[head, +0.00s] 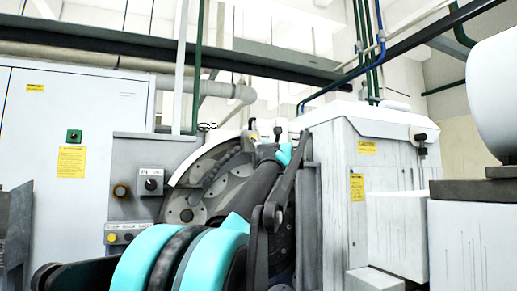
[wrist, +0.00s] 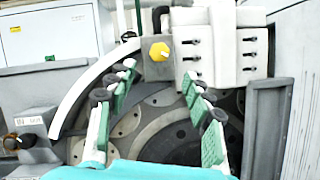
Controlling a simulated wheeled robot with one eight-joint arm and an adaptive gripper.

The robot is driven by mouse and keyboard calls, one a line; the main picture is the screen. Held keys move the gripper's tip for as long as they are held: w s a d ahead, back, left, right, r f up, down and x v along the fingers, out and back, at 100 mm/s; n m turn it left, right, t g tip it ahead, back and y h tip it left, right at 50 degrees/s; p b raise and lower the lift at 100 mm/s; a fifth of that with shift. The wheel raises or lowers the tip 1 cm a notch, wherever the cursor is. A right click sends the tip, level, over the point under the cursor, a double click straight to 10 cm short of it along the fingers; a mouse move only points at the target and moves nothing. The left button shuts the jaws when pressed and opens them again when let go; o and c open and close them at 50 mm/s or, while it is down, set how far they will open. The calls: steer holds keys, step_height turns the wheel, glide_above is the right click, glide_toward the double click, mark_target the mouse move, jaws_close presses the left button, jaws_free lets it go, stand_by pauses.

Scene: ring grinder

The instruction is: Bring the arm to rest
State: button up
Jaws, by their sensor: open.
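My gripper (wrist: 163,78) is open and empty in the wrist view, its two green-padded fingers spread apart. They point toward the round grey grinder disc (wrist: 150,118), which shows between and beyond them. I cannot tell the distance from the fingers to the disc. In the head view my turquoise and black arm reaches up from the bottom middle toward the machine. It covers part of the grinder disc (head: 184,208). The gripper's fingers cannot be made out clearly there.
A curved white guard (wrist: 82,95) rims the disc. A white block (wrist: 222,45) and a yellow knob (wrist: 160,51) sit above it. In the head view a pale cabinet (head: 40,130) stands left, a white machine housing (head: 375,150) right. Pipes run overhead.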

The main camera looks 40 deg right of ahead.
steer(key=w+a+f+m+g+h, duration=0.1)
steer(key=w+a+f+m+g, duration=0.15)
steer(key=f+m, duration=0.7)
steer(key=w+a+f+m+g+h, duration=0.1)
steer(key=w+f+m+g, duration=0.3)
steer(key=f, duration=1.1)
steer(key=a+f+m+g+y, duration=0.1)
steer(key=a+f+m, duration=0.35)
steer(key=f, duration=0.55)
steer(key=a+f+m+g+y, duration=0.1)
steer(key=a+f+m+g, duration=0.15)
steer(key=a+f, duration=0.55)
steer(key=s+a+f+m+g+y, duration=0.1)
steer(key=s+a+f, duration=0.2)
steer(key=f, duration=0.4)
steer(key=s+a+f+m+g+y, duration=0.1)
steer(key=s+a+f+m+y, duration=0.1)
steer(key=a+f, duration=0.3)
steer(key=s+a+f+m+y, duration=0.1)
steer(key=s+a+f, duration=0.15)
steer(key=f, duration=0.55)
steer(key=s+a+f+m+g+y, duration=0.3)
steer(key=s+a+f+m+g, duration=0.1)
steer(key=s+a+f, duration=0.8)
steer(key=s+f, duration=0.3)
steer(key=s, duration=0.1)
steer(key=shift+s+a+f+g+y, duration=0.2)
steer(key=shift+s+f+g+y, duration=0.1)
steer(key=shift+f+g, duration=0.1)
